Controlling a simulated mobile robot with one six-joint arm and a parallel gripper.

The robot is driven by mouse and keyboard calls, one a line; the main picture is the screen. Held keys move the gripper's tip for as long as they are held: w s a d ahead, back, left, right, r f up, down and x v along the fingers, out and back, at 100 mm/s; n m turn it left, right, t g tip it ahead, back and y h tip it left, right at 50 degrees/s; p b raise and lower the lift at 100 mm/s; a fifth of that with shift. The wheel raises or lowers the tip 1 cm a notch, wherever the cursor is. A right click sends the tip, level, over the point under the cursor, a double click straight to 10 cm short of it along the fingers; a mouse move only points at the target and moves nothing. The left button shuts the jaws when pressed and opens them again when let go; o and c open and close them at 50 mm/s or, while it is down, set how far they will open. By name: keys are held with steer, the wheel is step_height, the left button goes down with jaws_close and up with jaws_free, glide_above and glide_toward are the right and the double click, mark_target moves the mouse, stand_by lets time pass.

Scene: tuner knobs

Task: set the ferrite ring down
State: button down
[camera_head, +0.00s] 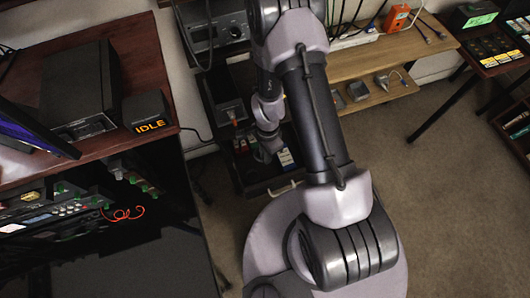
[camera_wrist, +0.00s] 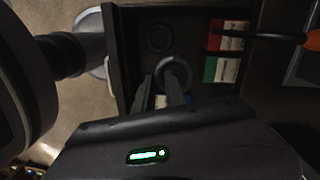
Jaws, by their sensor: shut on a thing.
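The ferrite ring (camera_wrist: 174,58) is a dark grey ring in the wrist view, at the tips of my gripper (camera_wrist: 164,92). My gripper is shut on it, with the fingers reaching into a dark open drawer (camera_wrist: 122,62). I cannot tell whether the ring touches the drawer floor. In the head view my arm's end comes down over the same drawer (camera_head: 262,188), left of my large arm link, and the ring cannot be made out there.
A red-and-white box (camera_wrist: 226,36) and a green-and-white box (camera_wrist: 222,69) lie at the drawer's right side. A faint round dark shape (camera_wrist: 158,38) shows on the drawer floor beyond the ring. An orange-handled tool (camera_wrist: 313,40) reaches in from the right. A wooden bench (camera_head: 375,60) stands behind.

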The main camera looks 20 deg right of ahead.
mark_target(266, 170)
steer(key=f+b, duration=0.2)
steer(key=f, duration=0.3)
steer(key=f+b, duration=0.3)
steer(key=f, duration=0.1)
steer(key=shift+d+f, duration=0.2)
steer(key=shift+f, duration=0.2)
steer(key=c, duration=1.4)
jaws_free()
